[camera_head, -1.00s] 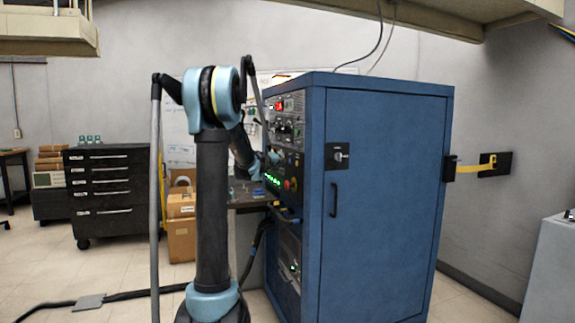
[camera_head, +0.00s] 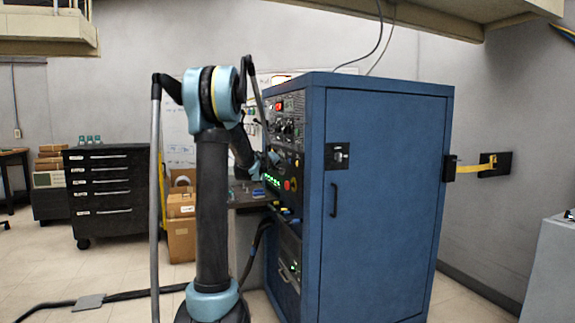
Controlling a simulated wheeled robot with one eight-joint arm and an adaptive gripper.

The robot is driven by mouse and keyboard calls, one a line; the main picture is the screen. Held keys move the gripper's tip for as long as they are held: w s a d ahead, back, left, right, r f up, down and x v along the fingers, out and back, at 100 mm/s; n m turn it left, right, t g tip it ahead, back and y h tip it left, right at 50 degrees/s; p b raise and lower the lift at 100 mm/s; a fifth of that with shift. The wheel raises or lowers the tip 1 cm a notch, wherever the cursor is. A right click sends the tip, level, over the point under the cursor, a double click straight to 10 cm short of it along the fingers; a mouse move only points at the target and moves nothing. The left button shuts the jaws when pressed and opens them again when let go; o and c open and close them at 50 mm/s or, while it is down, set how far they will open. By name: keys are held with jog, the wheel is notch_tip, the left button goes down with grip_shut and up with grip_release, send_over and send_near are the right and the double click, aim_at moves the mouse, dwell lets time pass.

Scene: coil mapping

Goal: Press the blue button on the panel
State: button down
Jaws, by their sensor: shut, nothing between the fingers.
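The panel (camera_head: 288,128) is the dark, narrow-angled front of the blue cabinet. My gripper (camera_head: 273,158) is at the panel face, just above the green readout. It is small and partly hidden, and looks shut with nothing in it. I cannot tell whether it touches the panel.
The blue cabinet's side (camera_head: 385,210) has a handle and a latch. A dark drawer unit (camera_head: 112,190) and cardboard boxes (camera_head: 181,238) stand at the left. A dark table (camera_head: 247,204) is behind my arm. A cable (camera_head: 130,295) lies on the floor. A beam hangs above.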

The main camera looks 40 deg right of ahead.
jog(key=shift+d, duration=0.1)
jog(key=shift+s+d+r, duration=0.1)
jog(key=shift+s+d, duration=0.05)
jog(key=shift+d, duration=0.2)
jog(key=shift+s+d, duration=0.1)
jog(key=shift+d, duration=0.25)
dwell(1.0)
jog(key=shift+w+a, duration=0.2)
jog(key=shift+a, duration=0.6)
jog(key=a, duration=0.2)
jog(key=w+a, duration=0.1)
jog(key=a, duration=0.2)
dwell(0.5)
jog(key=shift+d, duration=0.1)
dwell(0.5)
